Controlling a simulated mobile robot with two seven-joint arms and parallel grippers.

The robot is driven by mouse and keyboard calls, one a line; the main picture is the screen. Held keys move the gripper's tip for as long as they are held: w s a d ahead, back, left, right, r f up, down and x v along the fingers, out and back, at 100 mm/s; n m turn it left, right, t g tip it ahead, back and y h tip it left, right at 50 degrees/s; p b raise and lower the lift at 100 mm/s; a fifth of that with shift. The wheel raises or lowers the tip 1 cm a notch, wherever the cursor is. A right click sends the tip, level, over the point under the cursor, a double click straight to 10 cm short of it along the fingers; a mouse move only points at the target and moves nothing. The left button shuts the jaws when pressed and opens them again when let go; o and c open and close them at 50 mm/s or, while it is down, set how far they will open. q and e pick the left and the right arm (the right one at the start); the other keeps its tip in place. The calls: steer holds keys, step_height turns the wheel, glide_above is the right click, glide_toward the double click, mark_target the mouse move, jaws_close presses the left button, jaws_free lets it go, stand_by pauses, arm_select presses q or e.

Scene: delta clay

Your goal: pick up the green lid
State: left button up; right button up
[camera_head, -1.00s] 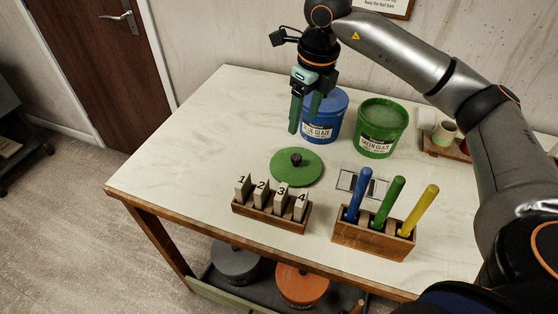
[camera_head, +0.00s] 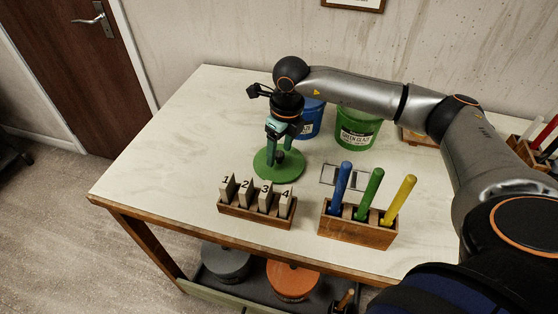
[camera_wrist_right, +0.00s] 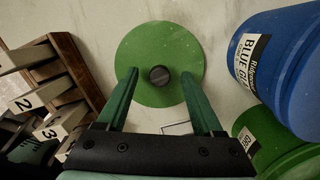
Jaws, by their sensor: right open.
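The green lid (camera_head: 279,172) lies flat on the table, a round disc with a dark knob at its centre. It also shows in the right wrist view (camera_wrist_right: 160,45), with its knob (camera_wrist_right: 159,76) between and slightly beyond my finger tips. My right gripper (camera_head: 279,146) is open and empty, pointing down just above the lid. In the right wrist view its two green fingers (camera_wrist_right: 161,86) stand apart on either side of the knob. I cannot tell whether the fingertips touch the lid. My left gripper is not in view.
The blue glaze bucket (camera_head: 312,118) and the green glaze bucket (camera_head: 357,131) stand behind and right of the lid. A wooden rack (camera_head: 256,213) with numbered blocks is in front. A wooden holder (camera_head: 357,231) with coloured sticks stands at right. The table's left side (camera_head: 180,150) is clear.

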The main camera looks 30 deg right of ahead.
steer(key=shift+f, duration=0.1)
jaws_close()
stand_by(0.5)
